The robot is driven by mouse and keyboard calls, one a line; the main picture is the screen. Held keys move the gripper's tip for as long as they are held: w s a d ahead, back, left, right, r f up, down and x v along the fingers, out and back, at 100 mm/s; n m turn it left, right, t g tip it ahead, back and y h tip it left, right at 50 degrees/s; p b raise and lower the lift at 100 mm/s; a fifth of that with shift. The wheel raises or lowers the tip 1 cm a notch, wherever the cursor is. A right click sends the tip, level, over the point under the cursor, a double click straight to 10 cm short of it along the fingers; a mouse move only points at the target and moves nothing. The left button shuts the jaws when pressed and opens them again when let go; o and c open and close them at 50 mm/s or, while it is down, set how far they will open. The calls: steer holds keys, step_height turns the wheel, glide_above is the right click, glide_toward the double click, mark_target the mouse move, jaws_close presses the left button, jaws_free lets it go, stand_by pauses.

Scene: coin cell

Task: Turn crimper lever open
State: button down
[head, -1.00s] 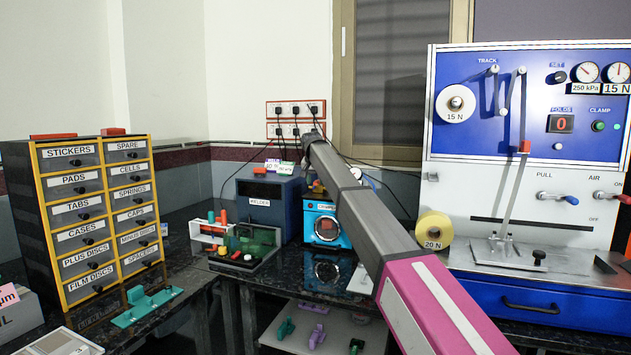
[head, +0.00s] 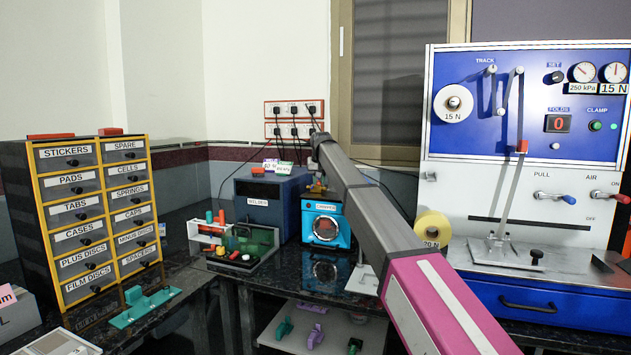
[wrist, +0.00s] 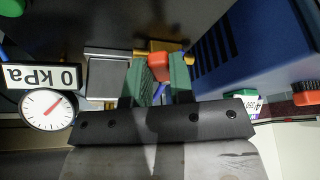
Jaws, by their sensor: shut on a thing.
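The crimper (head: 321,224) is a light blue box with a round dark window on the bench in the head view. My arm crosses in front of its right side. In the wrist view my gripper (wrist: 160,75) has its two green-padded fingers closed on the red lever grip (wrist: 159,67). Brass-coloured parts (wrist: 158,46) show just behind the grip. In the head view the lever and my fingertips, above the crimper, are too small and covered to make out clearly.
The dark blue welder (head: 268,208) stands close to the left of the crimper. A pressure gauge (wrist: 48,109) reading 0 kPa is beside my gripper in the wrist view. A yellow 20 N roll (head: 432,226) and the blue-and-white track machine (head: 460,200) stand to the right.

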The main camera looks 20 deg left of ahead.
steer(key=n, duration=0.1)
steer(key=w+d+n+y, duration=0.1)
steer(key=n, duration=0.1)
steer(key=d+n, duration=0.1)
steer(key=shift+w+n+g+y, duration=0.3)
steer(key=shift+g, duration=0.1)
steer(key=n, duration=0.1)
steer(key=w+d+n+g, duration=0.1)
steer(key=n, duration=0.1)
steer(key=shift+w+y, duration=0.25)
steer(key=shift+y, duration=0.15)
steer(key=shift+w+d+n+g, duration=0.1)
steer(key=shift+w+n+g, duration=0.2)
steer(key=shift+n, duration=0.5)
steer(key=shift+w+d+n+g, duration=0.1)
steer(key=shift+w+n+g, duration=0.2)
steer(key=shift+n, duration=0.5)
steer(key=c, duration=1)
jaws_free()
